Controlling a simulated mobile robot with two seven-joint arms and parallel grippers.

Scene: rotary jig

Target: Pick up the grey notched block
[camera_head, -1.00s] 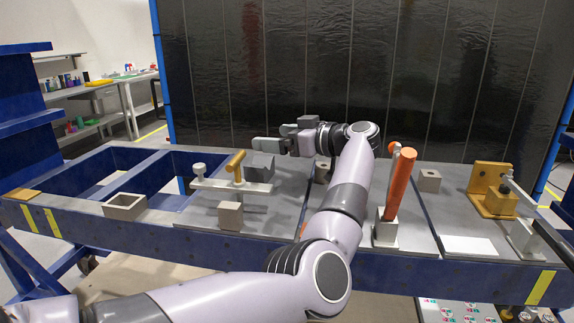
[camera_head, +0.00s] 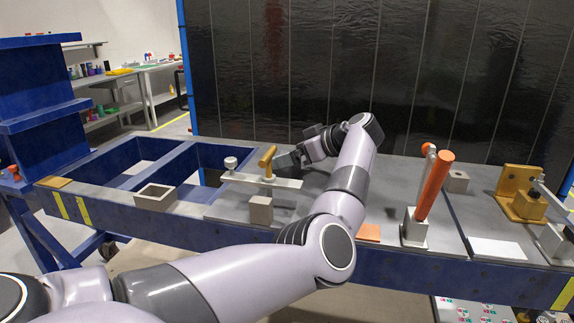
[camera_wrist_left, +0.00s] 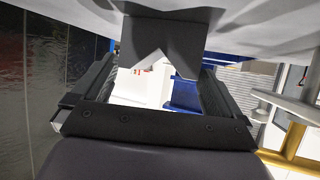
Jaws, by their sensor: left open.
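The grey notched block (camera_wrist_left: 175,33) is large at the top of the left wrist view, dark grey with a V-shaped notch facing my gripper. In the head view the block (camera_head: 287,160) shows behind the toggle clamp with the orange handle (camera_head: 267,162), partly hidden. My left gripper (camera_head: 300,156) reaches in low from the right, close to the block. In the left wrist view the gripper's two fingers (camera_wrist_left: 158,72) are apart, with the block at their tips. Whether they touch it cannot be told. My right gripper is not in view.
A tilted orange cylinder (camera_head: 435,186) on a grey base (camera_head: 415,228) stands to the right, with an orange bracket (camera_head: 520,195) beyond. The left frame has open bays.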

